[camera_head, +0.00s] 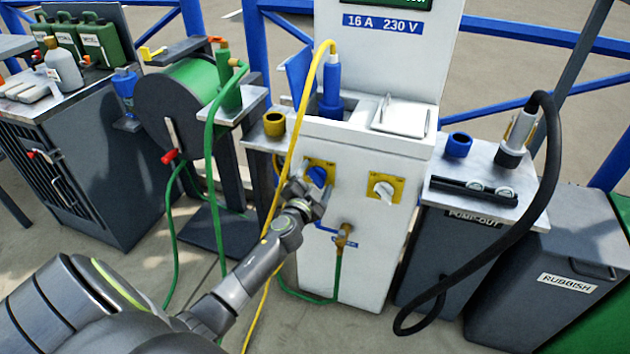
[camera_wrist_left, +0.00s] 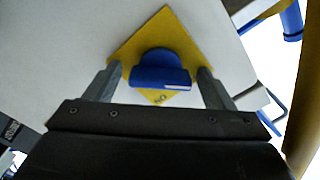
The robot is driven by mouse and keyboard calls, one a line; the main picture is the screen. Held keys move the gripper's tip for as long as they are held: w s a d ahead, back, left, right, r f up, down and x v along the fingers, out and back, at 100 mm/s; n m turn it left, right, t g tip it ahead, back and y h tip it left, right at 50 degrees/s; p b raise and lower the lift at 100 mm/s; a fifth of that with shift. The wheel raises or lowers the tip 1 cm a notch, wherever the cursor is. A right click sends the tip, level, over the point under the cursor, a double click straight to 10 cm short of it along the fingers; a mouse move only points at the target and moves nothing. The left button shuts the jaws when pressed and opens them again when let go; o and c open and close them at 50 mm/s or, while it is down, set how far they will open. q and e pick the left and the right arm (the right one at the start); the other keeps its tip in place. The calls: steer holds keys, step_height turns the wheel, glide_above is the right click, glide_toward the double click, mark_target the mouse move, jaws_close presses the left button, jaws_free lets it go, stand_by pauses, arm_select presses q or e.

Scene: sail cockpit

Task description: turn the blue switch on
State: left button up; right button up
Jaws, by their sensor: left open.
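The blue switch (camera_head: 318,175) sits on a yellow plate on the front of the white power pedestal (camera_head: 375,240). In the left wrist view the blue switch (camera_wrist_left: 160,70) fills the middle, on its yellow diamond plate (camera_wrist_left: 190,48), with partly hidden lettering near its lower edge. My left gripper (camera_head: 308,188) is at the switch in the head view. In the wrist view the left gripper (camera_wrist_left: 160,82) is open, one finger on each side of the blue knob, with gaps between. I cannot tell how deep the fingers reach. My right gripper is not in view.
A second switch, white on a yellow plate (camera_head: 385,188), is to the right. A yellow cable (camera_head: 292,150) hangs from a blue plug (camera_head: 331,85) close to my gripper. A green hose (camera_head: 338,275) joins a brass tap (camera_head: 345,236) below. A pump-out cabinet (camera_head: 450,250) stands right.

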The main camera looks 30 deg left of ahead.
arm_select(q)
steer(key=shift+c, duration=0.7)
steer(key=c, duration=0.8)
steer(key=shift+c, duration=0.2)
